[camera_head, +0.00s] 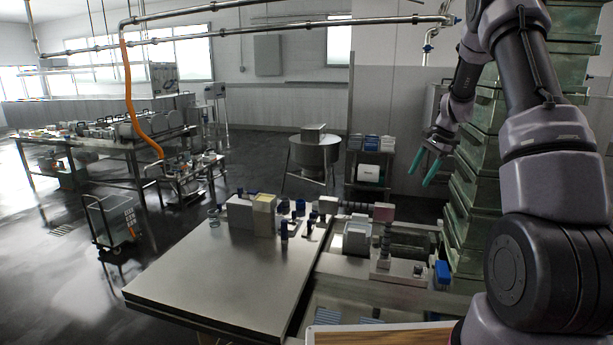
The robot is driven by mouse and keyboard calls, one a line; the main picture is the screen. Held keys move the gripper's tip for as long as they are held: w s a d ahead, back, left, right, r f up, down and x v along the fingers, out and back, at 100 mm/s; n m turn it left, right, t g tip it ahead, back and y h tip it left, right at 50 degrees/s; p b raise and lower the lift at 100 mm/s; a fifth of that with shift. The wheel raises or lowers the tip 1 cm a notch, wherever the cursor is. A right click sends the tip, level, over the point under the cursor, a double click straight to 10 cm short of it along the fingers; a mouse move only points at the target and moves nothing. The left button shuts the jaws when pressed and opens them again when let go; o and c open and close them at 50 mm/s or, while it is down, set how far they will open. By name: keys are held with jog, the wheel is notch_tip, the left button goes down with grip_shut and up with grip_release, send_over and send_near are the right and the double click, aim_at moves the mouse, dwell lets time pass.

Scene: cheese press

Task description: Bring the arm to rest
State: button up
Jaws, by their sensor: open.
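My gripper (425,169) hangs in the air at the upper right, with two teal fingers pointing down and to the left. The fingers stand apart and I see nothing between them. My arm, grey and black, rises along the right side of the picture and bends over at the top. The gripper is above and behind the steel work surface in the picture, beside a tall stack of green crates (466,215). It appears to touch nothing.
A steel table (215,280) has a broad bare front; boxes (252,214) and several blue-capped items stand at its back. A sink-like press area (405,243) lies to its right. A trolley (110,222) stands on the left floor.

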jog(key=s+a+r+n+t, duration=0.15)
jog(key=s+a+r, duration=0.25)
jog(key=s+r, duration=0.5)
jog(key=s+a+r+n+t, duration=0.1)
jog(key=s+a+r+n, duration=0.25)
jog(key=s+r, duration=0.6)
jog(key=s+a+r+n+t+h, duration=0.1)
jog(key=s+a+r+n, duration=0.1)
jog(key=s, duration=0.6)
jog(key=s+a+r+n+t, duration=0.1)
jog(key=s+a+r+t, duration=0.1)
jog(key=s, duration=0.7)
jog(key=shift+s+a+r+n+h, duration=0.25)
jog(key=shift+a+r+n+h, duration=0.25)
jog(key=shift+r, duration=0.35)
